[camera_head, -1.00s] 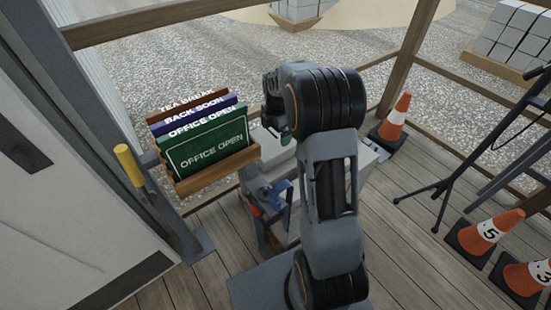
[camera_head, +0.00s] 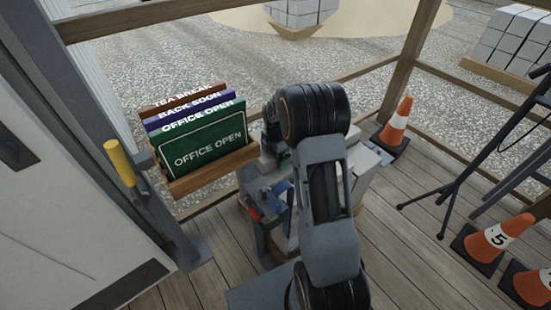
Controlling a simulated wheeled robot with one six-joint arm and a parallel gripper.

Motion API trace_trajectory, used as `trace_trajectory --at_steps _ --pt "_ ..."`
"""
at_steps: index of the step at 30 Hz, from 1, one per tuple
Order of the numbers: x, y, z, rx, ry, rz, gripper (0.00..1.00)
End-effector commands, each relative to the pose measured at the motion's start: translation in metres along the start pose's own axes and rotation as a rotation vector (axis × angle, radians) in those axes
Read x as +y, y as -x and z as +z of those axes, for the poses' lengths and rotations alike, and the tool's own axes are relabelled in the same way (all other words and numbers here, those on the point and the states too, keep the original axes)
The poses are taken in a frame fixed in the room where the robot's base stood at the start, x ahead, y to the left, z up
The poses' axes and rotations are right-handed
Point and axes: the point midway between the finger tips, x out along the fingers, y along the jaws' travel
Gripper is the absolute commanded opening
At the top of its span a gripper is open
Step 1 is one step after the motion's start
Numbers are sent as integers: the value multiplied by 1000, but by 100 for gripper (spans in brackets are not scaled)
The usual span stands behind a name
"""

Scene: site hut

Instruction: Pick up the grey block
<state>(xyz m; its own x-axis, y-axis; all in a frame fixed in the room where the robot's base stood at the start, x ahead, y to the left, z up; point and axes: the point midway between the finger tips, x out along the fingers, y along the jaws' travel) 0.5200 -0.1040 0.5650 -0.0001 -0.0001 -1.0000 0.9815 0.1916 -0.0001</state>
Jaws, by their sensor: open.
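My gripper (camera_head: 273,138) is small and partly hidden at the far end of my arm, pointing down over a cluttered light-grey stand (camera_head: 362,180) in the middle of the view. The jaws are open, and I see nothing held between them. A small light-grey piece (camera_head: 268,163) shows just below the gripper on the stand. I cannot tell whether it is the grey block or whether the gripper touches it. My arm hides much of the stand's top.
A wooden rack (camera_head: 215,170) of signs, the front one a green OFFICE OPEN sign (camera_head: 208,148), stands left of the gripper. Cones (camera_head: 398,122) and a black tripod (camera_head: 455,180) stand right. Pale block stacks (camera_head: 515,38) lie outside the railing.

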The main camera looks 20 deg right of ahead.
Motion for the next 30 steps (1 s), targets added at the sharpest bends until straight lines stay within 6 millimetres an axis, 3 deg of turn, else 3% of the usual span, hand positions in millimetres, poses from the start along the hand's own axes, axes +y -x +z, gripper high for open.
trace_trajectory --at_steps 2,9,30 --pt "0 -9 0 1 0 -1 100" --pt "0 -8 0 0 0 0 99" --pt "0 -8 0 0 0 0 32"
